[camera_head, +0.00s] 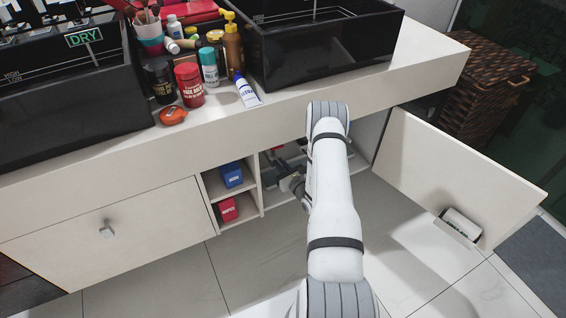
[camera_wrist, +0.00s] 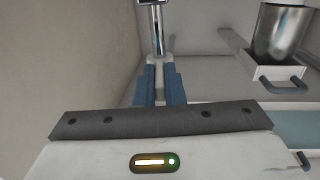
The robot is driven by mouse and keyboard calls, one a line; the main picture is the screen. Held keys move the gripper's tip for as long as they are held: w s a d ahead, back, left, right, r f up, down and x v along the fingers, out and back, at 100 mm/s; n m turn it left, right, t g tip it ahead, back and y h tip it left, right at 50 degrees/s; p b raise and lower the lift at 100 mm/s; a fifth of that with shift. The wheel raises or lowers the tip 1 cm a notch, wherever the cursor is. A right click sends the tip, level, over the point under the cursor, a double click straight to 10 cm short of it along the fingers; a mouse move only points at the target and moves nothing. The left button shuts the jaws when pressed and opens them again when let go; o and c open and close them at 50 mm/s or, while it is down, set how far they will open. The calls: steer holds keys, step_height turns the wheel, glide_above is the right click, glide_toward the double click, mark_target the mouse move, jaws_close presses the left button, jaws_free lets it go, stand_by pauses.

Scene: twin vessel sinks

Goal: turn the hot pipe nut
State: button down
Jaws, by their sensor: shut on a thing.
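In the wrist view a chrome pipe (camera_wrist: 157,28) runs down from the top of the picture. A pale nut (camera_wrist: 156,60) sits at its lower end, partly hidden by my fingers. My gripper (camera_wrist: 157,70) has its two blue fingers shut around it, one on each side. In the head view my arm reaches into the open cabinet under the counter. There my gripper is mostly hidden behind my arm and the cabinet edge, and the nut cannot be made out.
The cabinet wall is close on the left in the wrist view. A metal cylinder (camera_wrist: 284,32) stands in a white holder at right. In the head view the open door (camera_head: 450,175) is at right, and cubbies with a blue box (camera_head: 231,175) and a red box (camera_head: 228,210) are left of my arm.

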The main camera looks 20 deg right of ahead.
steer(key=shift+a+m+h, duration=0.35)
steer(key=shift+m+h, duration=0.25)
steer(key=shift+h, duration=0.6)
steer(key=c, duration=1.5)
jaws_free()
steer(key=shift+s, duration=0.15)
steer(key=s+p, duration=0.2)
steer(key=s, duration=0.5)
steer(key=shift+s, duration=0.3)
